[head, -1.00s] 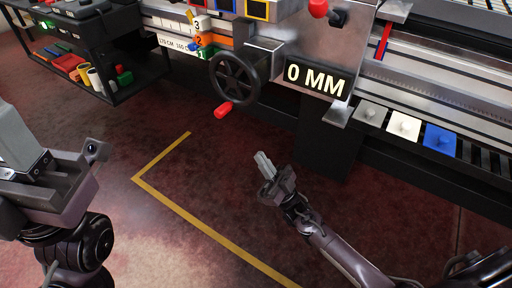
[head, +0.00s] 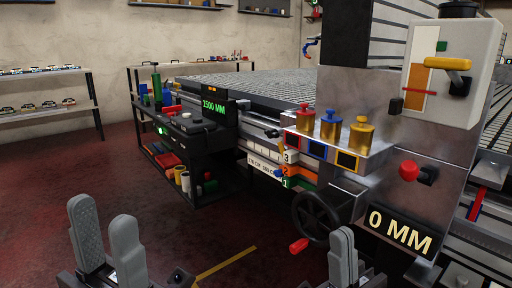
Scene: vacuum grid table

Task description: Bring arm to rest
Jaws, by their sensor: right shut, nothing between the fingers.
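My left gripper (head: 104,218) is at the bottom left of the head view, fingers pointing up. Its two grey fingers stand apart with nothing between them. My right gripper (head: 342,240) is at the bottom, right of the middle, in front of the machine. Its fingers are together and hold nothing. Most of both arms is below the picture. The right gripper's fingers show just right of the red handle (head: 299,245) of the black handwheel (head: 317,217); I cannot tell the gap in depth.
The vacuum grid table (head: 270,88) lies beyond. Shelves (head: 50,108) line the wall. Floor at left is clear.

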